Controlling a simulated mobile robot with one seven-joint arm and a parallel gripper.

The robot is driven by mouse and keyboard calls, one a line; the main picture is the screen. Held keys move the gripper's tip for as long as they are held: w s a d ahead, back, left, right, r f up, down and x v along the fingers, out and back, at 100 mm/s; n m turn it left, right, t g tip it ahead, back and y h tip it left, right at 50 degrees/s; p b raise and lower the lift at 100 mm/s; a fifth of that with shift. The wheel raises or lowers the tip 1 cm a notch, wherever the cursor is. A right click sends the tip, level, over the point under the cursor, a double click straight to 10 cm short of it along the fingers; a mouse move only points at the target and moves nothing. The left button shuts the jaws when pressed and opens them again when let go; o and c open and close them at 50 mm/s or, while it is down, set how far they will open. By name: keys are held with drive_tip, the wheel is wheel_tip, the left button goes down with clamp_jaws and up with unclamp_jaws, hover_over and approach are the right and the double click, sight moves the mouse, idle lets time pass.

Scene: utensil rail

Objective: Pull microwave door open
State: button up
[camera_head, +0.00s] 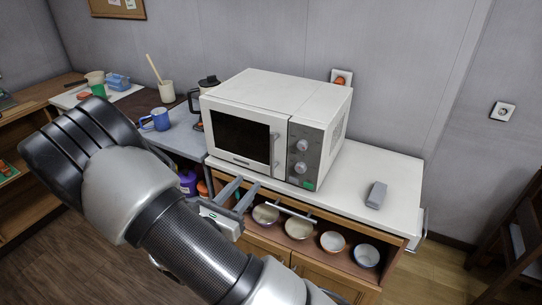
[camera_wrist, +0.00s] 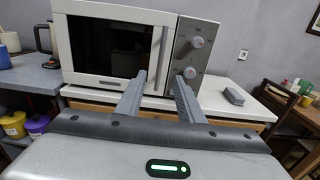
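The white microwave (camera_head: 272,100) stands on a white counter, and its dark-windowed door (camera_head: 240,138) looks shut. It also fills the upper middle of the wrist view (camera_wrist: 110,14). The upright door handle (camera_wrist: 162,55) runs along the door's right edge, beside the grey control panel (camera_wrist: 194,50) with two knobs. My gripper (camera_head: 246,183) is open and empty, in front of and below the microwave's front. In the wrist view my gripper (camera_wrist: 161,77) has one fingertip left and one right of the handle's lower end in the picture. I see no contact.
A grey block (camera_head: 376,195) lies on the counter (camera_head: 375,165) to the right. Several bowls (camera_head: 332,241) sit on the shelf below. A blue mug (camera_head: 155,120) and a black-lidded jug (camera_head: 207,84) stand left of the microwave. A wall closes off the back.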

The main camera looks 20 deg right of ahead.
sight(271, 156)
drive_tip(key=x, duration=1.6)
drive_tip(key=shift+w+d+r, duration=0.1)
drive_tip(key=shift+d, duration=0.1)
clamp_jaws()
